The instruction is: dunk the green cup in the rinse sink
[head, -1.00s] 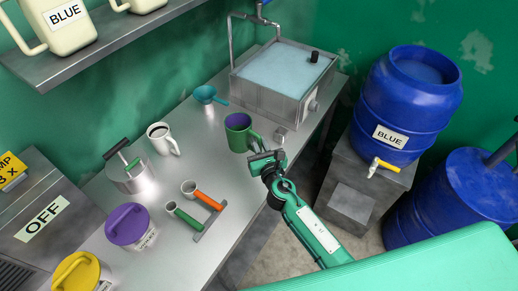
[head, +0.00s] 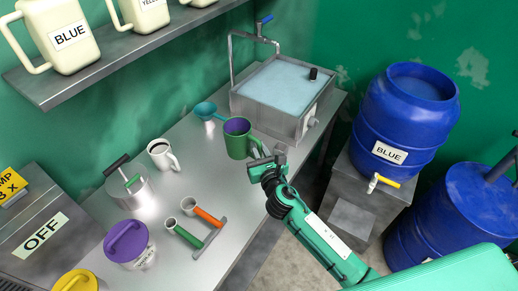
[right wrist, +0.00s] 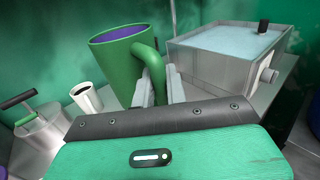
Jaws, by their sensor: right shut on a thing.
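The green cup (head: 237,144) has a purple inside and stands upright at the table's right edge, in front of the sink. My right gripper (head: 268,160) is shut on the cup's handle. In the right wrist view the cup (right wrist: 115,70) is tall at the left of centre, with its handle between the fingers of my right gripper (right wrist: 160,88). Whether the cup's base touches the table is hard to tell. The rinse sink (head: 262,118) is a metal basin full of pale blue water; it also shows in the right wrist view (right wrist: 210,68). My left gripper is out of view.
A teal scoop (head: 206,110), a white mug (head: 163,155), a metal pot (head: 130,192) and a purple-lidded tub (head: 128,243) stand on the table (head: 190,145). A tap (head: 232,55) rises behind the sink. A blue barrel (head: 405,115) stands right.

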